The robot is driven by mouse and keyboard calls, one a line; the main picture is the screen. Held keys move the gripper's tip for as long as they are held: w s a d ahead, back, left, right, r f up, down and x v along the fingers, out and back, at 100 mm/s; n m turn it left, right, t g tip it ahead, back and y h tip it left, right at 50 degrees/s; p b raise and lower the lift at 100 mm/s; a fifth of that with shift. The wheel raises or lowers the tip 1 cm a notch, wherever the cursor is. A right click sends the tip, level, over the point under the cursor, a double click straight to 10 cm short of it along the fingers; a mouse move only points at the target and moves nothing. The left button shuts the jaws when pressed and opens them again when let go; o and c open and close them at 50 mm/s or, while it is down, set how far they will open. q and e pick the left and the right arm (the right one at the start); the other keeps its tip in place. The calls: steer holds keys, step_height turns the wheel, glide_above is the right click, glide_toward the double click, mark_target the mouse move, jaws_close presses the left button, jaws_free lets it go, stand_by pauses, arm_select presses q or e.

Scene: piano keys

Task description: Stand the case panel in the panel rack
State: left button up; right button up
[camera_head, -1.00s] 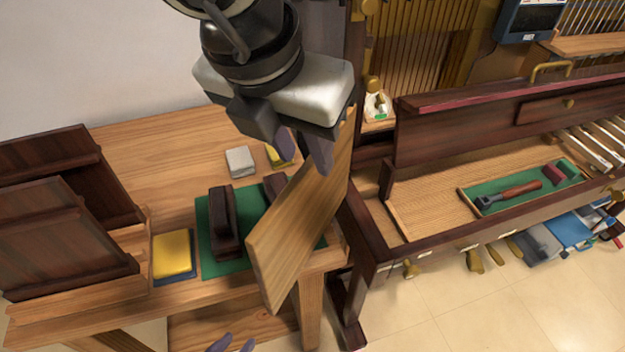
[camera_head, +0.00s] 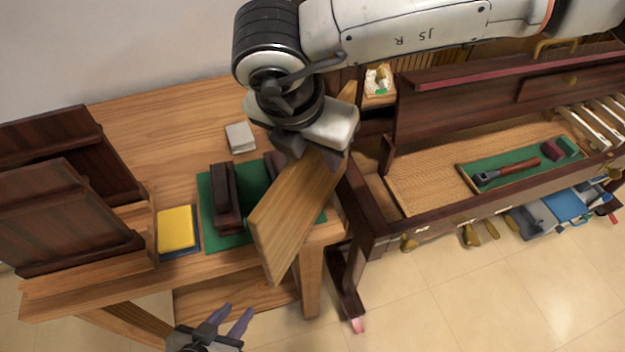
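A flat light-wood board, seemingly the case panel (camera_head: 290,215), hangs tilted over the right end of the wooden bench. My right gripper (camera_head: 318,150) is at its upper end and appears shut on it; the fingertips are partly hidden. The panel rack (camera_head: 140,215) is at the left of the bench, with dark wooden panels (camera_head: 62,215) leaning in it. The held panel is apart from the rack, to its right. My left gripper (camera_head: 228,322) is low in front of the bench, with its fingers apart and empty.
A green mat (camera_head: 210,225) with dark blocks (camera_head: 227,195) lies between rack and panel. A yellow pad (camera_head: 177,228) lies beside the rack, a grey block (camera_head: 240,137) farther back. The piano (camera_head: 375,225) stands close on the right. The back of the bench is mostly clear.

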steer(key=shift+c, duration=0.2)
jaws_close()
steer(key=shift+w+r, duration=0.1)
steer(key=shift+r, duration=0.05)
stand_by(1.1)
